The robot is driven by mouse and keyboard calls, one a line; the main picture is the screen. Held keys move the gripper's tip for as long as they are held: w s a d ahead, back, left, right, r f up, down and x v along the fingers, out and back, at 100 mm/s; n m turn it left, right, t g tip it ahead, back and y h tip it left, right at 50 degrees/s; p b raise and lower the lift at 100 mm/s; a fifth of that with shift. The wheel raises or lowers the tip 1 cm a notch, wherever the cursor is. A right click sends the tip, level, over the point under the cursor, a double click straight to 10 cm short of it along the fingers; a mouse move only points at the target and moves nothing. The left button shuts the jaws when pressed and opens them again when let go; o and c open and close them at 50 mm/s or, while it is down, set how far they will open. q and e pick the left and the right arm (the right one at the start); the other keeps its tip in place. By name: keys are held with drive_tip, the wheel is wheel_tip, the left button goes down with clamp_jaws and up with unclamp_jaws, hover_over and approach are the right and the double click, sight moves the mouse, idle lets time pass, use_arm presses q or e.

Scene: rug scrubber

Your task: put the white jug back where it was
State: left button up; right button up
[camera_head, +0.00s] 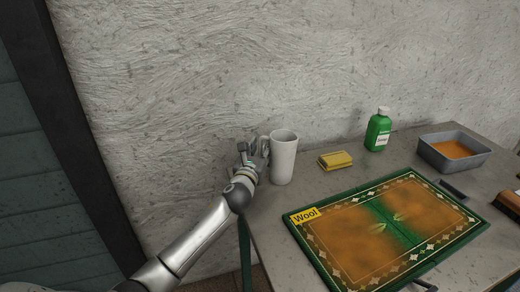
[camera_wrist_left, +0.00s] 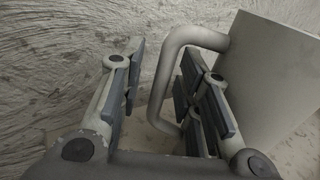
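The white jug (camera_head: 284,160) stands upright near the left end of the grey table, close to the wall. Its handle points left toward my left gripper (camera_head: 258,151). In the left wrist view, the jug's body (camera_wrist_left: 268,75) fills the right side. The open fingers of my left gripper (camera_wrist_left: 162,98) are apart, with the upright bar of the handle between them. The right-hand finger overlaps the opening of the handle loop; the left-hand finger is outside it. The fingers do not look closed on the handle. My right gripper cannot be made out.
A yellow sponge (camera_head: 335,161), a green bottle (camera_head: 378,132) and a grey tray of orange-brown liquid (camera_head: 453,150) stand along the back. A green-bordered rug labelled Wool (camera_head: 385,228) covers the front. A brush (camera_head: 508,204) is at the right edge.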

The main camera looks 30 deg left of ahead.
use_arm(q)
drive_tip(key=shift+r, duration=0.2)
drive_tip(key=shift+s+d+f, duration=0.1)
drive_tip(key=shift+s+f, duration=0.05)
drive_tip(key=shift+s, duration=0.15)
drive_tip(key=v, duration=1.1)
drive_tip(key=shift+s, duration=0.25)
drive_tip(key=shift+d, duration=0.1)
